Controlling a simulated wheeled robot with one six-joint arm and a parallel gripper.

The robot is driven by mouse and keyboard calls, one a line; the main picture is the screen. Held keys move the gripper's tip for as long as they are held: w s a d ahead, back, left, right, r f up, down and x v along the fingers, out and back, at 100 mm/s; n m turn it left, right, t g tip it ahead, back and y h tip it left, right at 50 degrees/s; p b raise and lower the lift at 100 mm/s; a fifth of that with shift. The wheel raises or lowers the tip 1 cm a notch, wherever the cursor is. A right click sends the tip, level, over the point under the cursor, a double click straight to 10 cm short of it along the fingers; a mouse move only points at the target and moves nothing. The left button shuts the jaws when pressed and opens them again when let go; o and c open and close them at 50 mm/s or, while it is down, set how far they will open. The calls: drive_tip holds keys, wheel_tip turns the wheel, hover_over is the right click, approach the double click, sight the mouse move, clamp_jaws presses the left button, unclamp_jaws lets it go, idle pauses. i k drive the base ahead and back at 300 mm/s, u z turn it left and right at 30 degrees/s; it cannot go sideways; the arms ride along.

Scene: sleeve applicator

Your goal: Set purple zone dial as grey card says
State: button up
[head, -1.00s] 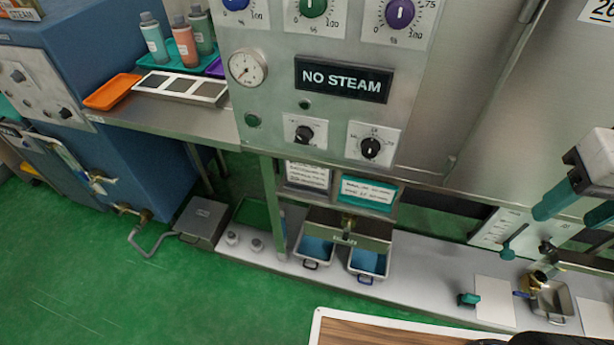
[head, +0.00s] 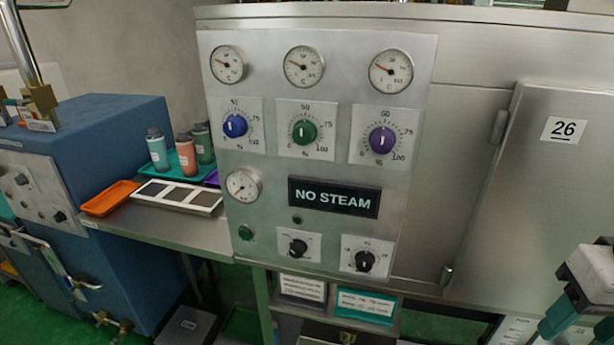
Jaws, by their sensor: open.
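The purple zone dial (head: 382,140) sits on a white scale plate at the right end of a row of three dials on the steel panel. Its scale reads 50, 75 and 100 with a % sign; its exact setting is too small to read. My gripper (head: 545,335) is at the lower right, open, with teal fingers, well away from the dial and partly cut off by the frame. A grey-framed card (head: 303,288) with several lines of print is below the panel; its text is not legible. A teal-framed card (head: 366,306) is beside it.
The blue dial (head: 235,125) and green dial (head: 305,131) are left of the purple one, with round gauges above. A NO STEAM sign (head: 334,197) and two black knobs are below. Bottles and trays stand on the left shelf. A cabinet door (head: 530,180) is at right.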

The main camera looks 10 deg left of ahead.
sight(382, 139)
drive_tip(key=k, duration=1.25)
drive_tip(key=z, duration=0.55)
drive_tip(key=i, duration=1.4)
drive_tip(key=u, duration=0.5)
